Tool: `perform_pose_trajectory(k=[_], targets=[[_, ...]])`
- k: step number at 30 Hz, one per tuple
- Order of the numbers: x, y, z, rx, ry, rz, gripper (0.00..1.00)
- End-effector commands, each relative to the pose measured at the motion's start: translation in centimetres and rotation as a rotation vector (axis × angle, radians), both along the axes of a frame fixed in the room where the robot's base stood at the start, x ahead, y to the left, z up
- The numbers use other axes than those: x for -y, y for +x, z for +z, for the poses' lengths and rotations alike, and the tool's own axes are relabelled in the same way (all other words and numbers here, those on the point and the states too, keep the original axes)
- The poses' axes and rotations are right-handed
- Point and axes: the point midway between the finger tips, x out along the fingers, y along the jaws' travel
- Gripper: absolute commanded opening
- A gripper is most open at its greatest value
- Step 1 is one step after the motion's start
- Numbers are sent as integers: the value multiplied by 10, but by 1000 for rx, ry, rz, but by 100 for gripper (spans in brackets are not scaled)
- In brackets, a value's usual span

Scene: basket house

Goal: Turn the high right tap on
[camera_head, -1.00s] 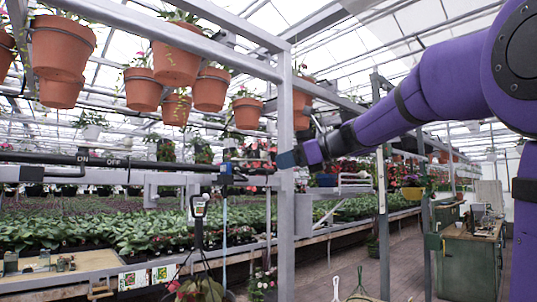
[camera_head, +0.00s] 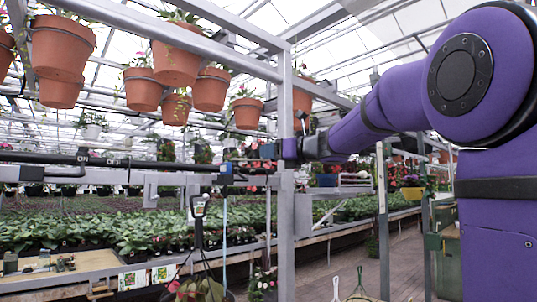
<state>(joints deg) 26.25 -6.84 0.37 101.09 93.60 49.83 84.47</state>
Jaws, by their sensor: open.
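A dark horizontal pipe (camera_head: 150,163) runs across the left side at mid height, with the white words ON and OFF on it. A small blue fitting (camera_head: 226,169) sits at the pipe's right end; I cannot tell clearly whether it is the tap's handle. My purple arm reaches in from the right.
A grey metal post (camera_head: 285,220) stands close to my gripper in the picture. Terracotta pots (camera_head: 175,62) hang above. A hanging scale (camera_head: 199,215) and a light blue hose (camera_head: 225,240) hang below the pipe. Plant beds (camera_head: 130,232) lie behind. The brown floor (camera_head: 400,260) is open at right.

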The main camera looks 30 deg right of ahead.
Motion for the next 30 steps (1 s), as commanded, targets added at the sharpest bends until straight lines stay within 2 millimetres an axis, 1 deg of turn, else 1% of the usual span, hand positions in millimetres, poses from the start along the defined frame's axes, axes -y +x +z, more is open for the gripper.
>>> perform_pose_trajectory(k=[3, 6, 14, 15, 17, 18, 20, 21, 30], targets=[[-4, 9, 0, 0, 0, 1, 46], [-6, 13, 0, 0, 0, 0, 46], [-6, 14, 0, 0, 0, 0, 46], [-6, 14, 0, 0, 0, 0, 41], [-6, 13, 0, 0, 0, 0, 28], [-6, 13, 0, 0, 0, 0, 18], [-6, 13, 0, 0, 0, 0, 5], [-6, 13, 0, 0, 0, 0, 0], [-6, 13, 0, 1, 0, -2, 0]])
